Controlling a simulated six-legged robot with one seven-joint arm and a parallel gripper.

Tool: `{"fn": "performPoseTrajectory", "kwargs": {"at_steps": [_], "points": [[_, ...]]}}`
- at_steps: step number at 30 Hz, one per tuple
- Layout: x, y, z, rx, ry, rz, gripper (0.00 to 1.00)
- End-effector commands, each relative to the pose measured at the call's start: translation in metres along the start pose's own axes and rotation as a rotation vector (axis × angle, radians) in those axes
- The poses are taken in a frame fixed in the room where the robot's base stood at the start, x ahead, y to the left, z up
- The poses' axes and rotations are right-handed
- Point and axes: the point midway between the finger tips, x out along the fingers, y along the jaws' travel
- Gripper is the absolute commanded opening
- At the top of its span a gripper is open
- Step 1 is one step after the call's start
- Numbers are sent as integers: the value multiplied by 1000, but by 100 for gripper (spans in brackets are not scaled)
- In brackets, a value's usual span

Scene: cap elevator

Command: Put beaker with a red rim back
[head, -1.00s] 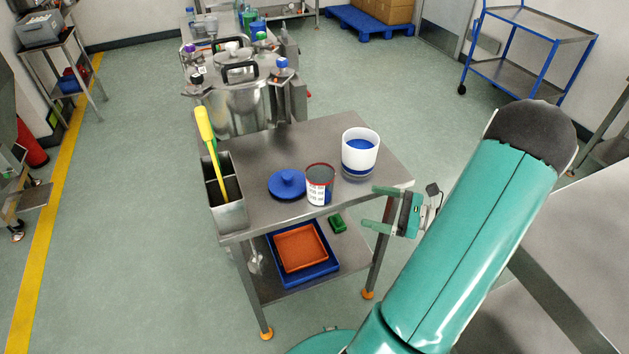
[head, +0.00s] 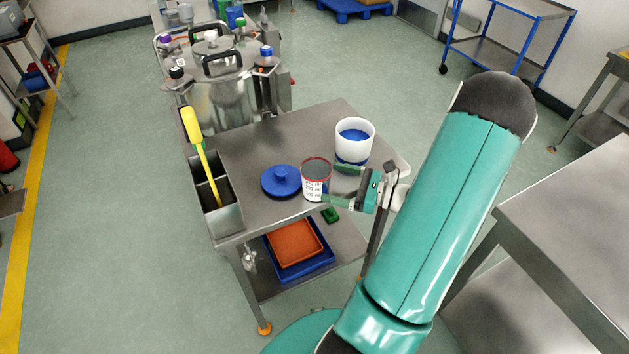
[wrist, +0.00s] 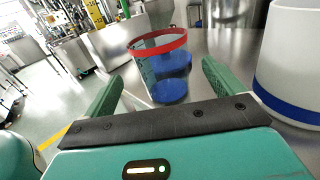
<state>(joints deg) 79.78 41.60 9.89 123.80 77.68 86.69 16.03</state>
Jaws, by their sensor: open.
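The clear beaker with a red rim (head: 315,180) stands upright near the front edge of the small metal table (head: 258,148). In the wrist view the beaker (wrist: 160,68) is ahead of my gripper, between the lines of its two fingers. My gripper (head: 331,186) is open, at the table's front right edge, just right of the beaker. In the wrist view its green fingers (wrist: 160,82) are spread on either side, with nothing held. Whether a fingertip touches the beaker cannot be told.
A blue lid (head: 281,182) with a knob lies left of the beaker. A white container with blue inside (head: 354,140) stands behind my gripper. A metal holder (head: 217,207) with a yellow-handled tool is at the left edge. Orange and blue trays (head: 296,243) sit on the lower shelf.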

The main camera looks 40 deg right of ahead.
Motion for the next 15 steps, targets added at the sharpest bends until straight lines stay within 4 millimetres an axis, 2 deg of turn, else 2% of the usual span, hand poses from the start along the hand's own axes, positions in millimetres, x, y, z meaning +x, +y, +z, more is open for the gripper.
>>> {"fn": "performPoseTrajectory", "kwargs": {"at_steps": [8,15], "points": [[23,-1,-2,0,0,0,93],[60,-3,-5,1,0,1,93]]}}
